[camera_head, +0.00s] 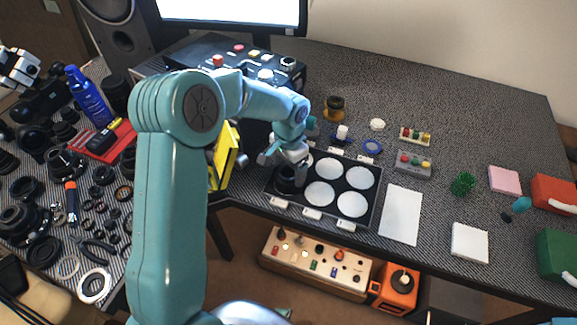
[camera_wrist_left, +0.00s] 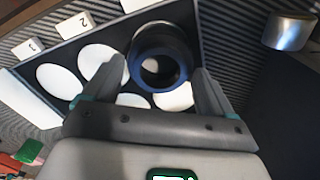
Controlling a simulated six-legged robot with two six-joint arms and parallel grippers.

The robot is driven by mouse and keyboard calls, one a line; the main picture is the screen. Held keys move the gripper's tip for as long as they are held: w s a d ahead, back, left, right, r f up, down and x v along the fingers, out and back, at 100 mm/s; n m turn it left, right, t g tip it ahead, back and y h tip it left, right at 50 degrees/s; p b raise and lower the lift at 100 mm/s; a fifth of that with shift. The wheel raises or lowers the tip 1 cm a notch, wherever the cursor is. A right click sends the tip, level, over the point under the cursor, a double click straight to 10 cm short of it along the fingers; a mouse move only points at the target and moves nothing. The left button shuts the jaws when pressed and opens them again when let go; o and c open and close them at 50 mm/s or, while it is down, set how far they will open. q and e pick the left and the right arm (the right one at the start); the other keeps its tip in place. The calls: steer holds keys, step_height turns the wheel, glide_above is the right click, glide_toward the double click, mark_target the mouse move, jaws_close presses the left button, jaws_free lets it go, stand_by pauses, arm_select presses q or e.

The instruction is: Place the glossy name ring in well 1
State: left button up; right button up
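A dark, thick ring (camera_head: 287,181) with a glossy bluish rim is at the front left well of the black tray (camera_head: 270,190). I take it for the name ring; no lettering shows. In the left wrist view, the ring (camera_wrist_left: 160,62) lies between the two spread fingers of my left gripper (camera_wrist_left: 160,70). The fingertips are close to its sides; I cannot tell whether they touch it. In the head view, my left gripper (camera_head: 287,163) is right above the ring. The tray's other wells (camera_head: 352,204) show bare white discs.
A white sheet (camera_head: 401,215) lies right of the tray. A yellow upright object (camera_head: 223,157) is close to my left arm. The far right rear of the table is clear.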

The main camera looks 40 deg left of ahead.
arm_select(q)
steer(key=shift+s+r, duration=0.1)
steer(key=shift+s, duration=0.1)
steer(key=shift+w+r, duration=0.25)
steer(key=shift+r, duration=0.4)
step_height(320, 180, up, 11)
steer(key=shift+p, duration=0.35)
steer(key=shift+s+f, duration=0.1)
steer(key=shift+s, duration=0.15)
